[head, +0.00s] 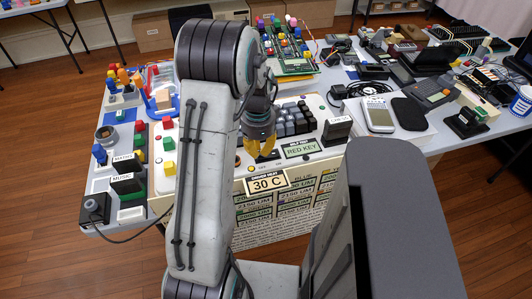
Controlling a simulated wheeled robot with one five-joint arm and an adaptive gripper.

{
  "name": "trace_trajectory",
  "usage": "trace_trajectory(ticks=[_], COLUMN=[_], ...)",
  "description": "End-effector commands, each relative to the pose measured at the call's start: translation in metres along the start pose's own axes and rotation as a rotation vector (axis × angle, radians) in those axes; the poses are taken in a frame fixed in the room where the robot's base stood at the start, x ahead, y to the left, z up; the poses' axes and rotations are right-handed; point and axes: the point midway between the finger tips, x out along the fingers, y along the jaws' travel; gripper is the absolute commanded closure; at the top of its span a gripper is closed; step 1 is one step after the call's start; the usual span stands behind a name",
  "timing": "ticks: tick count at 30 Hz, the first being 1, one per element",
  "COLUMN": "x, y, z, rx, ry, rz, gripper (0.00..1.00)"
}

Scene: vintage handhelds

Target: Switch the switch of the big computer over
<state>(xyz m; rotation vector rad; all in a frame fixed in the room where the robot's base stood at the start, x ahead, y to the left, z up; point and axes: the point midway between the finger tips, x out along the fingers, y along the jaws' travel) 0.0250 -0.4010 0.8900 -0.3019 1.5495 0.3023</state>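The big computer (325,164) is a pale console at the front edge of the table. It has a block of dark keys (292,119), a green sign reading RED KEY (300,148) and a 30 C sign (267,183) on its front. My gripper (261,150), with yellow fingertips, points down over the console, left of the dark keys and the RED KEY sign. The fingertips are close together; I cannot tell whether they are open or shut, or touch the console. The switch cannot be made out clearly; my gripper and arm cover part of the panel.
Coloured blocks and knobs (168,143) and black MATH and MUSIC cards stand at the left. A grey handheld (379,114), a black case (410,113) and cables lie to the right. A green circuit board (290,62) with coloured pegs lies behind. Wooden floor is free in front.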

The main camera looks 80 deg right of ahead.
Motion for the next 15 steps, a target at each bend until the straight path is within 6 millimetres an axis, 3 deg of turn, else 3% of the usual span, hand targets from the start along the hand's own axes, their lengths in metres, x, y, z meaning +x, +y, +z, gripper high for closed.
trace_trajectory(ticks=[15], x=[0.01], y=[0.0001], z=[0.0], rx=[0.0], ry=[0.0], rz=[0.0], gripper=[1.0])
